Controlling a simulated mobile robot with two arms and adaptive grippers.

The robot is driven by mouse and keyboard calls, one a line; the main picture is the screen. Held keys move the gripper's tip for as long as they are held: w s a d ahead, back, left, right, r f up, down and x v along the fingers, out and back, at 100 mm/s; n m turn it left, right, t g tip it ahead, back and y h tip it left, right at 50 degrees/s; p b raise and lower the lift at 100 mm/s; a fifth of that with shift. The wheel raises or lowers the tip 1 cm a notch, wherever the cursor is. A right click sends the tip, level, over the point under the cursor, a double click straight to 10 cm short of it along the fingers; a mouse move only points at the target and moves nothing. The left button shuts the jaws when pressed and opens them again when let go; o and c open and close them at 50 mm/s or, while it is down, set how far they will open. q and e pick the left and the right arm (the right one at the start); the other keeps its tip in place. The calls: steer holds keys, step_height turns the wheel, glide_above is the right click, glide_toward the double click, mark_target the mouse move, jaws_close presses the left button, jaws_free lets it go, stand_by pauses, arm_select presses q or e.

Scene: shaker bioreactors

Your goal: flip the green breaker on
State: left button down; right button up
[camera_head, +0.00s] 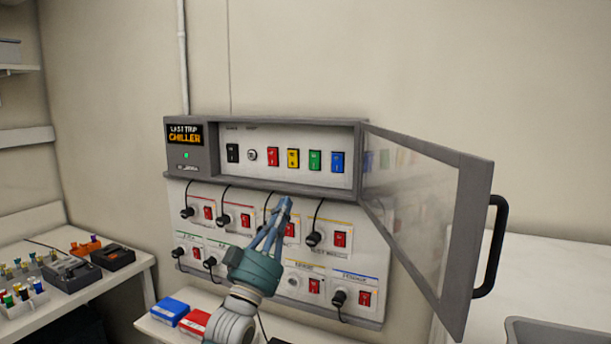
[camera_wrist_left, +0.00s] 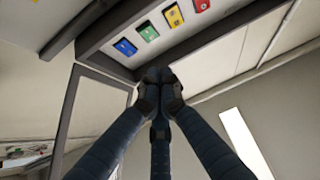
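The green breaker (camera_head: 315,160) is in the upper row of the open wall panel (camera_head: 262,185), between the yellow breaker (camera_head: 293,158) and the blue breaker (camera_head: 337,162). I cannot tell its switch position. The green breaker also shows in the left wrist view (camera_wrist_left: 148,32), beyond my fingertips. My left gripper (camera_head: 286,203) is in front of the panel, below and a little left of the green breaker, apart from it in the head view. Its fingertips meet in the left wrist view (camera_wrist_left: 158,76), with nothing between them. My right gripper is not in view.
The panel's clear door (camera_head: 420,205) stands open to the right, with a black handle (camera_head: 497,245). Red switches, black plugs and cables cover the lower board (camera_head: 265,245). Blue (camera_head: 170,311) and red (camera_head: 195,322) boxes lie below. A bench (camera_head: 135,268) with small items is at left.

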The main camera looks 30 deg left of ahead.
arm_select(q)
steer(key=p, duration=0.5)
glide_toward(312, 159)
step_height(312, 159, up, 4)
steer(key=shift+w+a+f+p, duration=0.1)
steer(key=shift+w+f+p, duration=0.1)
steer(key=shift+w, duration=0.8)
steer(key=shift+w+f+p, duration=0.15)
steer(key=shift+w+f, duration=0.05)
steer(key=shift+w, duration=0.75)
